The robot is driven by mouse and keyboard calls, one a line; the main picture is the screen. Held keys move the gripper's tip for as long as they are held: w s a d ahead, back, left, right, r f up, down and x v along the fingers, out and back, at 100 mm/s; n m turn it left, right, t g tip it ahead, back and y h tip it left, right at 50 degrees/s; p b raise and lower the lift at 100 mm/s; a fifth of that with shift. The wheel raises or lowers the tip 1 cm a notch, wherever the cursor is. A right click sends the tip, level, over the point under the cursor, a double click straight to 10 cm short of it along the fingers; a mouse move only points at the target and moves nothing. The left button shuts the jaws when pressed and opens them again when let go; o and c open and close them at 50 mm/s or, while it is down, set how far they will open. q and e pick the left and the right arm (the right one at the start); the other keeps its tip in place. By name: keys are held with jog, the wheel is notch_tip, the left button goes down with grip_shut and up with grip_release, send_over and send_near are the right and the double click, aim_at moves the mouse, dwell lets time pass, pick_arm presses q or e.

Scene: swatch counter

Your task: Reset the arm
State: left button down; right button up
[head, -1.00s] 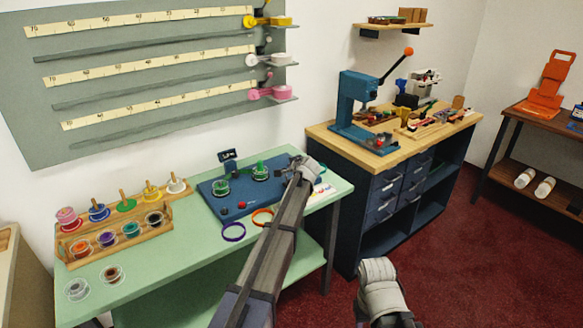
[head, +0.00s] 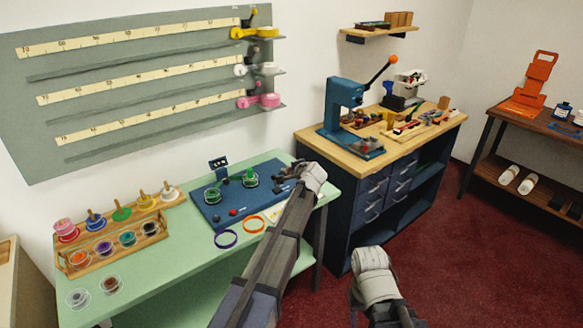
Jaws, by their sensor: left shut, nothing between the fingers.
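My left arm reaches up from the bottom middle of the head view. Its gripper (head: 285,176) is shut and empty, over the right end of the blue board (head: 215,213) on the green table (head: 165,262). I cannot tell whether it touches the board. The board holds two green spools (head: 250,180) and a red knob.
A wooden rack (head: 150,235) of coloured spools stands at the table's left. Two loose spools (head: 110,284), a purple ring (head: 226,239) and an orange ring (head: 254,224) lie in front. A workbench (head: 425,125) with a blue press (head: 341,105) stands right; red floor is clear beyond.

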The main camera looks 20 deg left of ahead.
pick_arm(q)
jog(key=shift+d, duration=0.1)
jog(key=s+d+f+n+g+h, duration=0.1)
jog(key=s+d, duration=0.4)
jog(key=s, duration=0.9)
jog(key=s+d+f+n+g+h, duration=0.2)
jog(key=s+d+f+g, duration=0.4)
jog(key=s, duration=0.8)
jog(key=s+d+f+n+g+h, duration=0.2)
jog(key=s+d, duration=0.4)
jog(key=s, duration=0.9)
jog(key=shift+d+f+n+g, duration=0.15)
jog(key=shift+f+n+g, duration=0.15)
jog(key=shift+f+g, duration=0.55)
